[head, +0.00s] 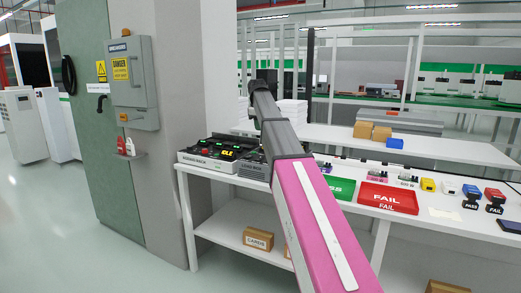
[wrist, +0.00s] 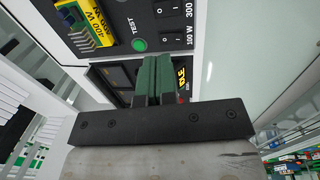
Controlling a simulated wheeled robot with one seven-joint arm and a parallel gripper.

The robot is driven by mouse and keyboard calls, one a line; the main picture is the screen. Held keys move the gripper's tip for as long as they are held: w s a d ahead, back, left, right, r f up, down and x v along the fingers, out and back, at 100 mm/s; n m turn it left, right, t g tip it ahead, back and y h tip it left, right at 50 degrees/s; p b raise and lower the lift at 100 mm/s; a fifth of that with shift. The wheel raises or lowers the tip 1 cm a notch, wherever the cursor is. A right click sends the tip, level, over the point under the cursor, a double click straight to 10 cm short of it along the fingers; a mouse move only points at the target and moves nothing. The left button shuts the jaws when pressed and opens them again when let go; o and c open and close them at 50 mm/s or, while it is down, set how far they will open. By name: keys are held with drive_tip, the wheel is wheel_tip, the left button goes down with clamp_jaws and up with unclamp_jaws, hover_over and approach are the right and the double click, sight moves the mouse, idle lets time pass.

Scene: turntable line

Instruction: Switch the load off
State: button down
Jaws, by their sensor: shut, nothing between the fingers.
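The black load panel (wrist: 120,14) fills the top of the wrist view. It has black rocker switches (wrist: 168,42) marked 100 W and 300, a green TEST button (wrist: 138,45) and a yellow part marked 400 W (wrist: 92,28). A second unit with a lit yellow IDLE display (wrist: 180,76) shows partly behind my gripper (wrist: 155,62). My gripper is shut and empty, its green fingers pointing towards the units; I cannot tell whether they touch. In the head view the load box (head: 252,168) is partly hidden by my arm, and my gripper is not visible.
A burn-in bench unit (head: 207,152) stands beside the load box on the white table. Red FAIL (head: 388,198) and green PASS (head: 341,188) trays lie to the right with several small parts. A grey electrical cabinet (head: 134,85) hangs on the pillar at left.

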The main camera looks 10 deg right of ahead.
sight(260, 159)
drive_tip(key=f, duration=0.4)
drive_tip(key=w+f, duration=0.1)
drive_tip(key=f, duration=0.4)
drive_tip(key=d+f, duration=0.1)
drive_tip(key=f, duration=0.4)
drive_tip(key=shift+w, duration=0.2)
drive_tip(key=shift+f, duration=0.2)
drive_tip(key=shift+s, duration=0.15)
drive_tip(key=shift+s+a+r, duration=0.2)
drive_tip(key=shift+s+a, duration=0.2)
drive_tip(key=shift+s, duration=0.1)
drive_tip(key=shift+r, duration=0.15)
